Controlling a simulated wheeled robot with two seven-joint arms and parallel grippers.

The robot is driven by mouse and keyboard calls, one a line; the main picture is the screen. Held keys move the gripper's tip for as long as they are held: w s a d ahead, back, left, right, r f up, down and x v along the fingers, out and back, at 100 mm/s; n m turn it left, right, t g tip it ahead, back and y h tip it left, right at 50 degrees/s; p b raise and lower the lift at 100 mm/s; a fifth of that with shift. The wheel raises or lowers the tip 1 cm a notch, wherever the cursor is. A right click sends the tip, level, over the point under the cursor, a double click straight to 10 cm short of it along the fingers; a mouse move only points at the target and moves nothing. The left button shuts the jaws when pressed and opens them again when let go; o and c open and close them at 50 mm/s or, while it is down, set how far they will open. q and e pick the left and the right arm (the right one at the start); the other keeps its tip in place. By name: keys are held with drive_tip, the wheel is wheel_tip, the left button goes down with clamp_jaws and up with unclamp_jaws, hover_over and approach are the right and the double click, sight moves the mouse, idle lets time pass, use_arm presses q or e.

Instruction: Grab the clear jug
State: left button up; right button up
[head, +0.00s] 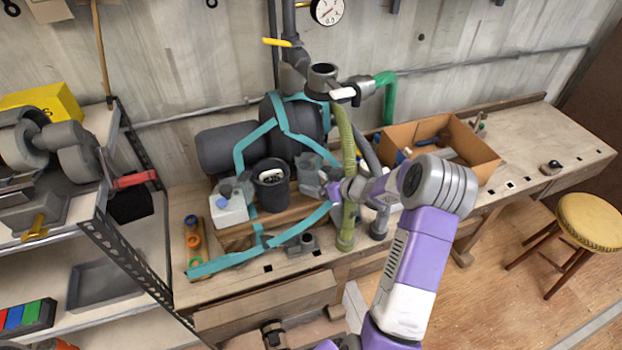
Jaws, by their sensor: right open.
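My right arm reaches in from the bottom right. Its gripper (330,187) is open over the middle of the bench, to the right of the bucket and apart from the white jug. Its fingertips are small and partly mixed with a grey, boxy object (309,172) and a green hose (348,150); I cannot tell whether they touch. My left gripper is out of view.
A dark tank (229,149) in a teal frame (215,265) stands behind the jug. A cardboard box (478,158) sits right of the hoses. A metal shelf (120,255) stands left, a yellow-topped stool (590,221) right. The bench's right end is mostly clear.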

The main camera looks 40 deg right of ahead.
drive_tip(key=shift+w+a+f, duration=0.1)
drive_tip(key=shift+w+f, duration=0.05)
drive_tip(key=shift+w, duration=0.2)
drive_tip(key=shift+c, duration=0.2)
drive_tip(key=c, duration=0.9)
drive_tip(key=shift+c, duration=0.8)
